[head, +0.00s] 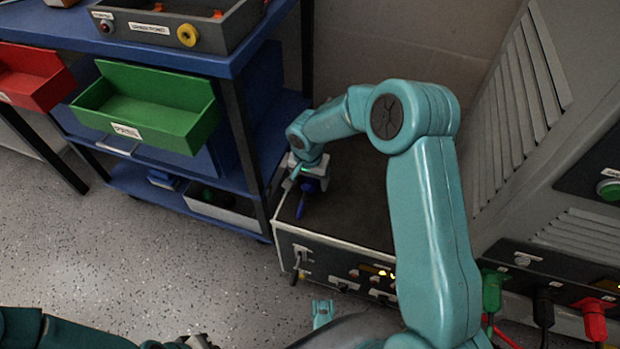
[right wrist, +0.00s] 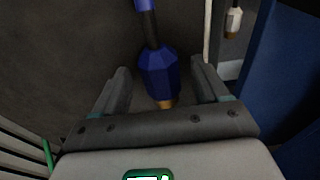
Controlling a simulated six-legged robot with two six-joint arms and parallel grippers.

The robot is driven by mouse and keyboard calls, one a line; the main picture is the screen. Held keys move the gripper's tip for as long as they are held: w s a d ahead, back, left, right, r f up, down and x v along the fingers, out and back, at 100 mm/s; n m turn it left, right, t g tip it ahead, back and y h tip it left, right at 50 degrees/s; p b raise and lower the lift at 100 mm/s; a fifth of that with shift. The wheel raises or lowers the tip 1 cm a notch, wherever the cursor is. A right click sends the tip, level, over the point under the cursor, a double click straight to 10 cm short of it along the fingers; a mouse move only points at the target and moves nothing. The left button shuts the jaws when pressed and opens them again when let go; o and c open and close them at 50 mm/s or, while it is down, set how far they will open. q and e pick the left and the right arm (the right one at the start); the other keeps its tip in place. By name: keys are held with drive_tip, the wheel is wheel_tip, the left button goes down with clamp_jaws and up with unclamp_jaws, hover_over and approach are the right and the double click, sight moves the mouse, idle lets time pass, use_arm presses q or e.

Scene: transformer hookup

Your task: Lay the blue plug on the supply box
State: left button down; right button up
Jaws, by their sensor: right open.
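The blue plug (head: 312,185) is at the left end of the supply box's dark top (head: 352,190), partly hidden by my right gripper (head: 308,178). In the right wrist view the plug (right wrist: 161,75) lies between the two spread fingers of my right gripper (right wrist: 160,68), with a gap on each side. Its copper-coloured tip points toward the palm, and its dark cable runs away from it. The plug appears to rest on the dark surface. My left arm enters at the bottom left; its gripper is not clear at the lower edge.
A blue workbench (head: 165,55) with a green bin (head: 145,108) and a red bin (head: 30,75) stands left of the box. A grey cabinet (head: 540,120) stands at the right, with green (head: 492,290), black (head: 543,308) and red (head: 594,318) plugs. Speckled floor lies open in front.

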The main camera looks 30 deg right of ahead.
wheel_tip(320, 180, up, 16)
drive_tip(key=s+a+p, duration=0.1)
drive_tip(key=p, duration=0.3)
drive_tip(key=shift+s+a, duration=0.15)
drive_tip(key=shift+a, duration=0.05)
drive_tip(key=shift+f, duration=0.15)
drive_tip(key=s+a+f+n+g+y, duration=0.15)
drive_tip(key=s+a+f+g, duration=0.35)
drive_tip(key=s+f, duration=0.85)
drive_tip(key=s+a+f+n+t+y, duration=0.35)
drive_tip(key=s+a+f, duration=0.45)
drive_tip(key=s+a, duration=0.3)
wheel_tip(320, 180, up, 23)
drive_tip(key=w+d+n+p, duration=0.1)
drive_tip(key=n+p, duration=0.1)
drive_tip(key=p, duration=2.1)
drive_tip(key=shift+w+d+n+t+p, duration=0.15)
drive_tip(key=shift+w+n+t+p, duration=0.2)
drive_tip(key=shift+n+t+p, duration=0.1)
